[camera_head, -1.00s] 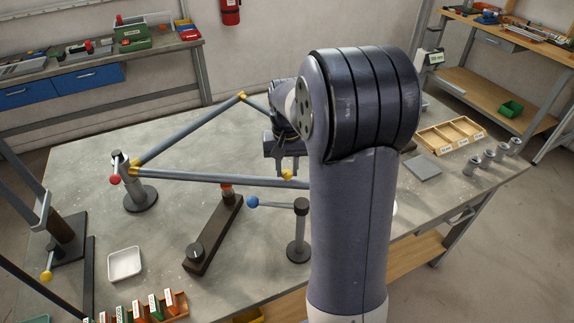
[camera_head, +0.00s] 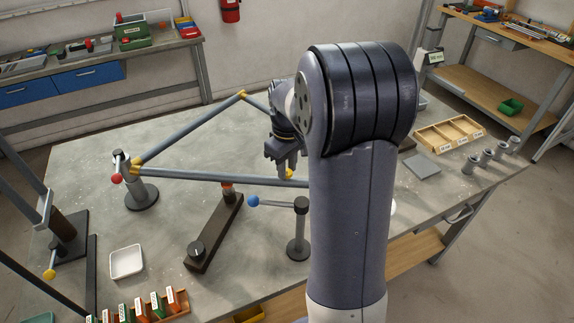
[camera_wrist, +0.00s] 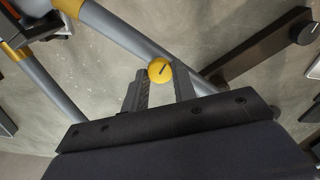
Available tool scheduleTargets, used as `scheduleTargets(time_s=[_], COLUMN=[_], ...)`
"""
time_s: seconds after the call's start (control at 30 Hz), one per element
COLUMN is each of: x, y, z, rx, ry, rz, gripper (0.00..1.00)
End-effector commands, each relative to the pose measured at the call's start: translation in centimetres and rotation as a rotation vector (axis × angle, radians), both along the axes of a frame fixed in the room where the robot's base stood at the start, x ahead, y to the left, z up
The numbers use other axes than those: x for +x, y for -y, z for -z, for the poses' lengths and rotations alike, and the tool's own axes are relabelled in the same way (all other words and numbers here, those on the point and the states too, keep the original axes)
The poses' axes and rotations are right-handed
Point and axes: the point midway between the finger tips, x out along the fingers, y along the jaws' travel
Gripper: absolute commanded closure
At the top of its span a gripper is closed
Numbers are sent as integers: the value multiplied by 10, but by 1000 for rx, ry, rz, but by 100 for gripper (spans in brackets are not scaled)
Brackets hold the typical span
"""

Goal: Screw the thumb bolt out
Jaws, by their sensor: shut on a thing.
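The thumb bolt has a yellow round head with a dark line across it, seen in the wrist view (camera_wrist: 160,70) beside a grey frame tube (camera_wrist: 128,38). My gripper (camera_wrist: 162,82) is shut on this yellow head, with one dark finger on each side. In the head view the yellow head (camera_head: 290,173) shows only in part, at the right end of the lower tube of the grey frame (camera_head: 215,178). My gripper (camera_head: 284,170) points down there, partly behind my arm. The bolt's shank is hidden.
A post with a red ball (camera_head: 116,179) stands at the frame's left corner. A post with a blue ball (camera_head: 253,201) and a dark brown bar (camera_head: 215,235) stand in front. A white tray (camera_head: 126,262) is at front left. A wooden divided tray (camera_head: 450,135) lies right.

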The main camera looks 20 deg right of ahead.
Motion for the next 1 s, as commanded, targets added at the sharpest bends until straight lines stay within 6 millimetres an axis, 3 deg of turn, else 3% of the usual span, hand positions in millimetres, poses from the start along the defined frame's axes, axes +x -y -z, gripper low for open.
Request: scheduleTargets(time_s=[0.63, 0.67, 0.9, 1.0], x=[-2, -2, -1, -1], y=[0, 0, 0, 0], z=[3, 3, 2, 1], rx=[1, 1, 1, 1], ry=[-9, -9, -5, -3], rz=[-48, -48, -47, -47], gripper=[97, 72, 52, 52])
